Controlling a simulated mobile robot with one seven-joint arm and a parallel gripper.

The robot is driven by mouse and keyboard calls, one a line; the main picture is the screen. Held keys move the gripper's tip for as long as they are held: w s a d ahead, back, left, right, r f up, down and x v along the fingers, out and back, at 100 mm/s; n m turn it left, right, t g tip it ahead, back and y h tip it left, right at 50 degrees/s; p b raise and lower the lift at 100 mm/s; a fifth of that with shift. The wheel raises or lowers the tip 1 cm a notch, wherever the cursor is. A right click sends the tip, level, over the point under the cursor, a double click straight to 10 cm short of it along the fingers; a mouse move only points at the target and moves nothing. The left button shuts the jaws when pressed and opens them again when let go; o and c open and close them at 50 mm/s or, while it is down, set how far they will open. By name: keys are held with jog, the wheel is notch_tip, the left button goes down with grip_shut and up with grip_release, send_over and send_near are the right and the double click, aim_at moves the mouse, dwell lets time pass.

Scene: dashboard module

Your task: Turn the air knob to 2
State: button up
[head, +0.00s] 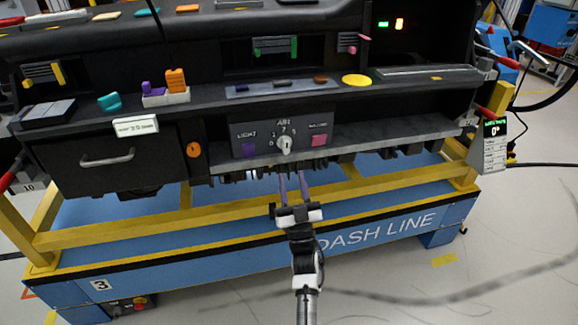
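The air knob (285,144) is a small light-grey dial in the middle of a dark grey panel (259,134) on the dashboard front. Small white numbers ring it and "AIR" is printed above. Its pointer direction is too small to tell for sure. My gripper (292,178) is below the knob, pointing up toward the panel. Its two thin purplish fingers are apart with nothing visible between them. The fingertips are apart from the knob in the picture.
A purple button (248,149) under "LIGHT" and a pink button (319,140) flank the knob. A grey ledge (390,129) lies to the right. A drawer with a handle (107,158) is at left. A yellow rail (375,187) crosses below the dashboard.

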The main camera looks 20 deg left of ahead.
jog(key=v, duration=0.6)
jog(key=shift+s+f+b, duration=0.2)
jog(key=shift+b, duration=0.2)
jog(key=shift+d, duration=0.1)
